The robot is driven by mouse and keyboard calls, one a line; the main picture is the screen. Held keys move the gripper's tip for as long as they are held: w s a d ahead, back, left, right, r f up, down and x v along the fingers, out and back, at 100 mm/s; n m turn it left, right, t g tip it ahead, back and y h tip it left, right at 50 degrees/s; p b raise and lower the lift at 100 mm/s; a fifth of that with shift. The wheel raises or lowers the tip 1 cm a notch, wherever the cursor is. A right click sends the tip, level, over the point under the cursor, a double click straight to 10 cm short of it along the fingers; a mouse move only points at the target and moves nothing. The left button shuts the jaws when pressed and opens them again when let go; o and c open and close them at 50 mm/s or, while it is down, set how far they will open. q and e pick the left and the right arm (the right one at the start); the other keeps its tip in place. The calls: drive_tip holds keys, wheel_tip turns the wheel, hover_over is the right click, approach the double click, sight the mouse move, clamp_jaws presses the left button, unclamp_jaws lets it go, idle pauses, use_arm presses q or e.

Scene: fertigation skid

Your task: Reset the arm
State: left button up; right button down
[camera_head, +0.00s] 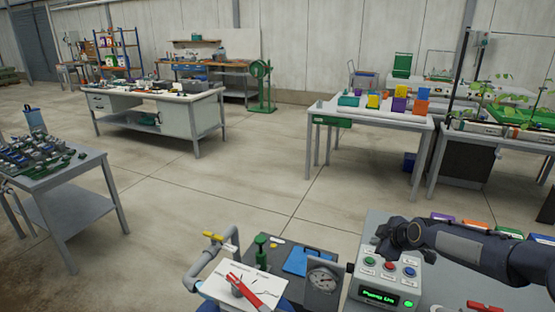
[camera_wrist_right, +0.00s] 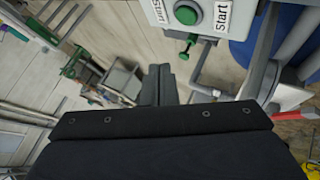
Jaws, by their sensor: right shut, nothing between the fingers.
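My right arm comes in from the right in the head view. My right gripper (camera_head: 388,250) is over the back of the grey control box (camera_head: 372,300), its fingertips partly hidden. In the right wrist view the two dark fingers (camera_wrist_right: 158,88) are together with nothing between them. The control box (camera_wrist_right: 158,10) also shows at the top of that view, with a green button and a "Start" label, apart from the fingers. The box carries several coloured buttons and a lit display (camera_head: 380,297) with green text. My left gripper is not in view.
Left of the box are a round gauge (camera_head: 322,280), a red lever (camera_head: 247,291) and a grey pipe with a yellow handle (camera_head: 213,236). Coloured bins line the bench behind my forearm. A white table (camera_head: 330,108) stands beyond open floor (camera_head: 240,190).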

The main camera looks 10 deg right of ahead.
drive_tip(key=s+a+r+m+g, duration=0.1)
drive_tip(key=s+a+r+m, duration=0.1)
drive_tip(key=s+a+r, duration=0.55)
drive_tip(key=s+a+m, duration=0.3)
drive_tip(key=s, duration=0.6)
drive_tip(key=s+a+f+m+g+y, duration=0.1)
drive_tip(key=s+a+m, duration=0.2)
drive_tip(key=s, duration=0.7)
drive_tip(key=s+a+m+g+y, duration=0.1)
drive_tip(key=s+a+m, duration=0.2)
drive_tip(key=s, duration=0.6)
drive_tip(key=shift+s+f+m, duration=0.15)
drive_tip(key=shift+s+m, duration=0.15)
drive_tip(key=shift+m, duration=0.5)
